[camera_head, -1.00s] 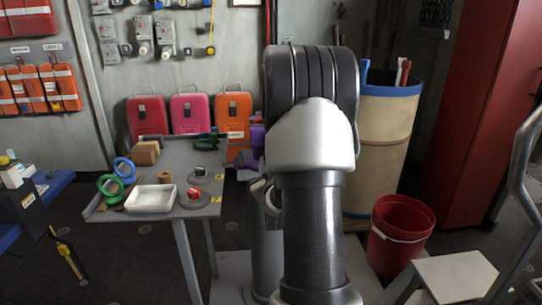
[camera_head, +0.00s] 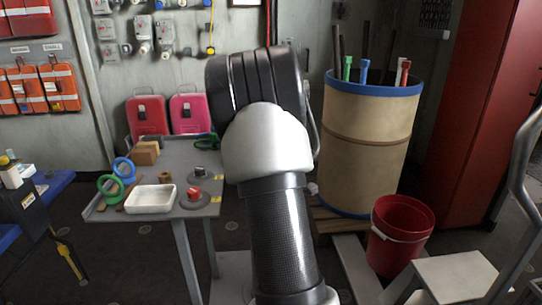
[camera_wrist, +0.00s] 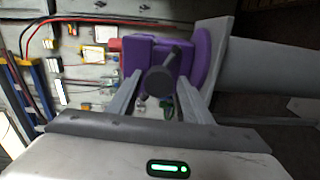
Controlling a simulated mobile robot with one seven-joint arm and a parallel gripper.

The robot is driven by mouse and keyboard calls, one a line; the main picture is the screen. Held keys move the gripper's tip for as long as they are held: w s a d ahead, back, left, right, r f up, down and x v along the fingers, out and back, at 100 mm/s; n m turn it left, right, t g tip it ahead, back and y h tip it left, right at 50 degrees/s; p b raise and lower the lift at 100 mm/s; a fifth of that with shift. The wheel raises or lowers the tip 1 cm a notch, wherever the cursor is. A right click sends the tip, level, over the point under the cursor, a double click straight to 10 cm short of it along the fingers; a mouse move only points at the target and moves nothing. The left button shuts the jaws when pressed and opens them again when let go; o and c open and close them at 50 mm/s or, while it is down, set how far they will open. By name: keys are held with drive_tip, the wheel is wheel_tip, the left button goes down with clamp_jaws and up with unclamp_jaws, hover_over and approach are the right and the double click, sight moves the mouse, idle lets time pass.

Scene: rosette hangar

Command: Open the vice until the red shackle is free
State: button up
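The purple vice (camera_wrist: 148,54) fills the upper middle of the wrist view. Its dark handle with a round knob (camera_wrist: 160,80) points towards the camera. My gripper (camera_wrist: 160,79) is open, with one finger on each side of the knob; I cannot tell whether either finger touches it. A small red piece (camera_wrist: 115,44) shows at the vice's left edge in the wrist view; I cannot tell whether it is the shackle. In the head view my arm hides the vice and gripper. A red object (camera_head: 193,192) sits on a dark round base on the grey table (camera_head: 182,222).
The table also holds a white tray (camera_head: 150,199), green and blue rings, and brown blocks (camera_head: 145,153). A tan drum (camera_head: 365,160) with upright rods stands right of my arm. A red bucket (camera_head: 400,232) and a step (camera_head: 452,275) stand at the lower right.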

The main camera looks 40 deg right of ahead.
drive_tip(key=v, duration=0.7)
idle(0.3)
drive_tip(key=shift+r, duration=0.1)
idle(0.3)
drive_tip(key=a+r+m+g+y, duration=0.35)
drive_tip(key=a+m+y, duration=0.25)
drive_tip(key=a, duration=0.9)
drive_tip(key=s+a+r+m+g+y, duration=0.1)
drive_tip(key=s+a+m+g+y, duration=0.15)
drive_tip(key=s+a, duration=0.65)
drive_tip(key=s+a+r+m+g+y, duration=0.1)
drive_tip(key=s+a+m+g, duration=0.35)
drive_tip(key=s, duration=0.75)
wheel_tip(320, 180, up, 27)
drive_tip(key=a+n+p, duration=0.1)
drive_tip(key=n+p, duration=0.1)
drive_tip(key=p, duration=2.6)
drive_tip(key=shift+s+r+t, duration=0.2)
drive_tip(key=shift+r+t, duration=0.05)
drive_tip(key=shift+t, duration=0.2)
